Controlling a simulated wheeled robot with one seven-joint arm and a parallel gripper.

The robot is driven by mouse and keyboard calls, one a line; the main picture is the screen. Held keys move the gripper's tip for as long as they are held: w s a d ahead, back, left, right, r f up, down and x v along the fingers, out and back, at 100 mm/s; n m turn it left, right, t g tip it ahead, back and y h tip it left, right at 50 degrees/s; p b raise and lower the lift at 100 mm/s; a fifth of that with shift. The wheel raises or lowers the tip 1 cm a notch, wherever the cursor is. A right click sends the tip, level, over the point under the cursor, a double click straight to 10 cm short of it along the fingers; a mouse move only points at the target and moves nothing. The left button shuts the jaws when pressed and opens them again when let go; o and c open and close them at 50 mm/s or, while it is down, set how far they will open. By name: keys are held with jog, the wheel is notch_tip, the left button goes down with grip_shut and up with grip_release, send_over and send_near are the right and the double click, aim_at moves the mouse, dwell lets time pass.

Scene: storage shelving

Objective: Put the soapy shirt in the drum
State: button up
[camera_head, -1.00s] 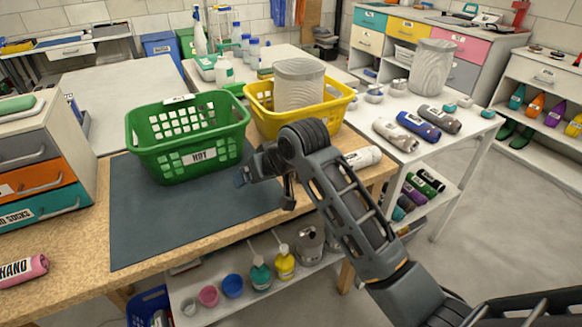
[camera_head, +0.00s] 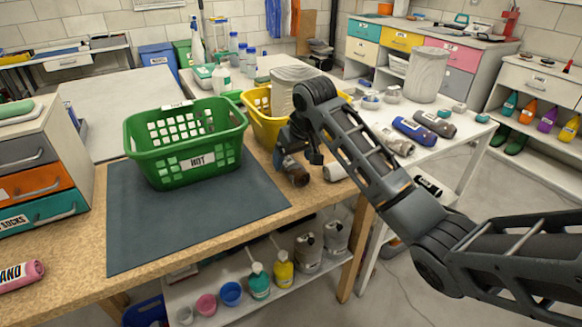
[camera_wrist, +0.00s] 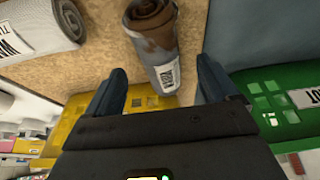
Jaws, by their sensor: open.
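A brown and grey rolled cloth (camera_head: 296,174) lies on the wooden worktop by my gripper; it also shows in the wrist view (camera_wrist: 152,42) with a white label I cannot read. My gripper (camera_wrist: 162,80) is open, its two fingers on either side of the label end, apart from the cloth. A pale roll (camera_head: 336,172) lies beside it, also in the wrist view (camera_wrist: 35,28). I cannot tell which roll is the soapy shirt. A ribbed grey cylinder (camera_head: 290,76) stands in the yellow basket and a pale one (camera_head: 428,72) on the right table; neither is clearly the drum.
A green basket marked HOT (camera_head: 185,150) stands on the dark mat (camera_head: 180,225), left of my gripper. The yellow basket (camera_head: 262,122) is just behind the gripper. More rolls, including a blue one (camera_head: 413,130), lie on the white table. The mat's front is clear.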

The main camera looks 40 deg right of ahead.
jog(key=shift+x, duration=1.4)
jog(key=shift+c, duration=0.3)
jog(key=c, duration=1.3)
jog(key=shift+r+p, duration=0.3)
jog(key=shift+p, duration=0.3)
